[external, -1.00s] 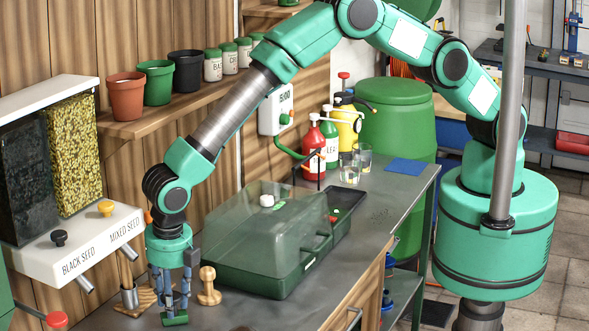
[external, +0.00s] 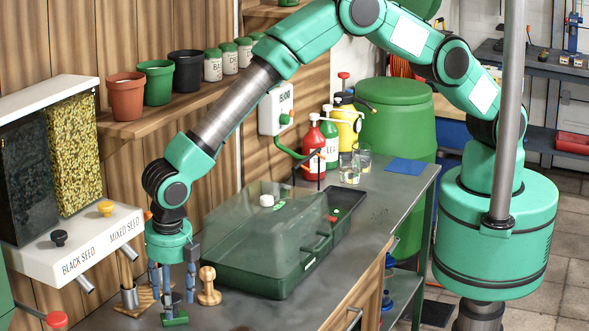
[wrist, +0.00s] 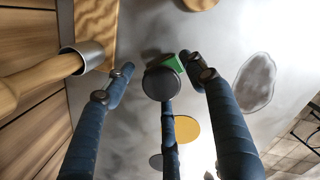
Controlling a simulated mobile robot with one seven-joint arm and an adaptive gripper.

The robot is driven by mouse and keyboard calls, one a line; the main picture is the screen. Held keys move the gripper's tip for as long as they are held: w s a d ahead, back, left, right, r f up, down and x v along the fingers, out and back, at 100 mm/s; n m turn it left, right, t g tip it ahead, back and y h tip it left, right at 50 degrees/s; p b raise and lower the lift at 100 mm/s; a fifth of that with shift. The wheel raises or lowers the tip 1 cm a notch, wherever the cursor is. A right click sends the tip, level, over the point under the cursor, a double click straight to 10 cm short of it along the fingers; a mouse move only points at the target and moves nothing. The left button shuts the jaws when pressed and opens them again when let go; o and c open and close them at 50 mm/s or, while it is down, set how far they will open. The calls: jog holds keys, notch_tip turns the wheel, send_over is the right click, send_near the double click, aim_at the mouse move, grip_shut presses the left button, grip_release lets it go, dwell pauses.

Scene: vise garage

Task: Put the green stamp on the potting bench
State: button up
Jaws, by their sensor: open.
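The green stamp (external: 175,320) is at the near left of the grey potting bench (external: 240,312), directly below my gripper; its green base appears to rest on the bench top. Part of its green side (wrist: 183,58) shows in the wrist view, mostly hidden behind dark round parts. My gripper (external: 174,293) points down over the stamp with its fingers spread around its upper part. In the wrist view the fingers (wrist: 160,75) stand apart on both sides. I cannot tell whether any finger touches the stamp.
A wooden stamp (external: 209,287) stands just right of my gripper. A metal scoop with a wooden handle (external: 129,297) is close on the left. The seed dispenser (external: 75,245) is farther left. A green propagator with a clear lid (external: 270,240) stands behind right. Bare bench lies in front right.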

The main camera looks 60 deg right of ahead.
aim_at(174, 300)
notch_tip(174, 300, up, 11)
jog(key=s, duration=0.1)
jog(key=shift+a+p, duration=0.35)
jog(key=shift+p, duration=0.05)
jog(key=shift+s, duration=0.1)
dwell(0.7)
